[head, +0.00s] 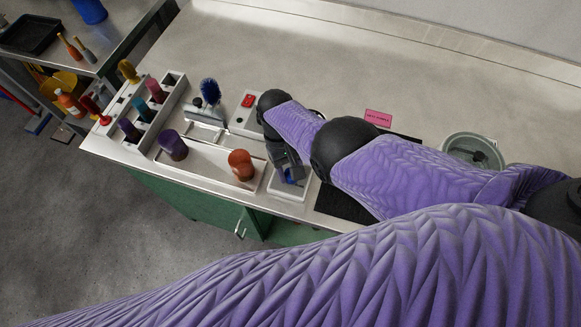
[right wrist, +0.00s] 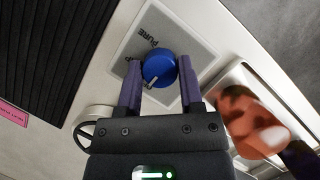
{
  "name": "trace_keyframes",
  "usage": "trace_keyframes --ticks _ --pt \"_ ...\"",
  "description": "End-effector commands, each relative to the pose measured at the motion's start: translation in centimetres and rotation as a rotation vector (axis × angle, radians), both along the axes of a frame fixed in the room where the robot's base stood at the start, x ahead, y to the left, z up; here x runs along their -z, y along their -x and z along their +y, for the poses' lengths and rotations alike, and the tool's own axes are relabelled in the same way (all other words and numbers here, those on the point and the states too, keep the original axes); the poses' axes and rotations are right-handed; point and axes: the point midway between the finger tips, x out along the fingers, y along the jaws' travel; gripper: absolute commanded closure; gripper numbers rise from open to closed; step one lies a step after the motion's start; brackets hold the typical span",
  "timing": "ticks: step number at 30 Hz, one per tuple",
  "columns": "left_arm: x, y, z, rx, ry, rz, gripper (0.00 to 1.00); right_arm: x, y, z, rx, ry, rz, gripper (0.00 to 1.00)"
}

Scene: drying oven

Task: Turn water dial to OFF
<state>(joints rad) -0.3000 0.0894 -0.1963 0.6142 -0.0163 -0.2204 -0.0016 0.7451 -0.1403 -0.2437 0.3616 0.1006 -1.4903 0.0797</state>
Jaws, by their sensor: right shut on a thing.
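The blue water dial (right wrist: 158,68) sits on a grey plate (right wrist: 185,40) in the right wrist view. The plate carries the word "PURE"; another marking is partly covered by a finger. A pale pointer mark on the dial points toward the lower left of that view. My right gripper (right wrist: 160,78) is shut on the dial, with one dark finger on each side. In the head view the right gripper (head: 289,172) reaches down over the panel, and only a bit of blue dial shows. My left gripper is out of view.
An orange-brown cup (head: 241,165) stands in a white tray (head: 205,172) close beside the dial. A box with a red switch (head: 248,101) and a blue brush (head: 210,92) are behind. A round greenish bowl (head: 470,150) is to the right. The back of the counter is clear.

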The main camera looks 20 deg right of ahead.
Motion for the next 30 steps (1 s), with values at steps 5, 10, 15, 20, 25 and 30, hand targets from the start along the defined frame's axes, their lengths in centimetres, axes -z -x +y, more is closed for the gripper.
trace_keyframes --ticks 5,10,15,20,25,30 --pt "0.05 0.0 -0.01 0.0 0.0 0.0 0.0 0.04 0.03 0.04 -0.039 -0.001 0.0 1.0" --pt "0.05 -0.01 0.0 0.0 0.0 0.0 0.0 0.03 0.03 0.04 -0.052 -0.001 0.0 1.0" --pt "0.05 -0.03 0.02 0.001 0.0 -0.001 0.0 0.03 0.03 0.04 -0.053 0.0 0.0 1.0" --pt "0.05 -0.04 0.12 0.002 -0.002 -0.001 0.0 0.03 0.03 0.03 -0.053 0.0 0.0 1.0" --pt "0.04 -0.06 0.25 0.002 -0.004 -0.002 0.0 0.02 0.03 0.03 -0.052 0.0 0.0 0.19" --pt "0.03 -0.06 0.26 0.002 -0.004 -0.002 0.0 0.02 0.01 0.02 -0.052 0.0 0.0 0.17"
